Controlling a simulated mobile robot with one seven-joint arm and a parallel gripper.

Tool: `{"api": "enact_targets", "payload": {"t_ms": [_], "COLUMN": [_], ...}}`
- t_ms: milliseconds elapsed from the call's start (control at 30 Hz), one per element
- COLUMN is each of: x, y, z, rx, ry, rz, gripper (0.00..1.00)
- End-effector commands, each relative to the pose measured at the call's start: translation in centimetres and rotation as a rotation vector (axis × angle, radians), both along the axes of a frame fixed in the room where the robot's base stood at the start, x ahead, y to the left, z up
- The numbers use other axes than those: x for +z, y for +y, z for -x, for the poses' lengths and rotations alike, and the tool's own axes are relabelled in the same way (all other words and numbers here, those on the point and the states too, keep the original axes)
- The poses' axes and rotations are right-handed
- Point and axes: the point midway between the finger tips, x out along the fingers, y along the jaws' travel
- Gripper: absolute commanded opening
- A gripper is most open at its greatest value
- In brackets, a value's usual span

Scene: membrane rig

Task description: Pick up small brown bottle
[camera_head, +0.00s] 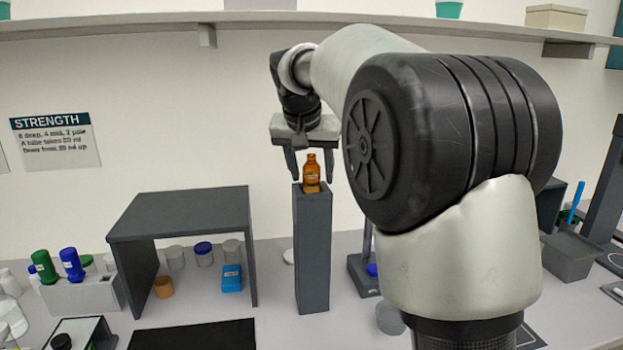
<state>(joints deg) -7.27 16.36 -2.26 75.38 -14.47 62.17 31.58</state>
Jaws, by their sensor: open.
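The small brown bottle (312,170) stands upright on top of a tall dark grey pillar (313,250) near the middle of the bench. Its amber body carries a label low down. My gripper (309,178) points downward above the pillar with its fingers apart, one on each side of the bottle. The fingertips are at about the height of the bottle's body in the picture. I cannot tell whether either finger touches the bottle. My arm hides part of the scene to the right.
A dark grey open-fronted stand (185,213) is left of the pillar, with lidded jars and a blue box (232,278) beneath it. A shelf (180,22) runs above. A grey bin (569,256) stands at right.

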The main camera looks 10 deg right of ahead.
Motion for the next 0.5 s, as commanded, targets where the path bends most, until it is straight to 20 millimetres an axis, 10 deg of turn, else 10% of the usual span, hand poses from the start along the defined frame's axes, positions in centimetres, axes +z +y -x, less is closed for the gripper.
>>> {"api": "enact_targets", "payload": {"t_ms": [333,500], "x": [0.05,0.1], "y": [0.02,0.03], "z": [0.02,0.01], "rx": [0.0,0.0], "ry": [0.0,-0.001], "rz": [0.0,0.0], "gripper": [0.05,0.05]}}
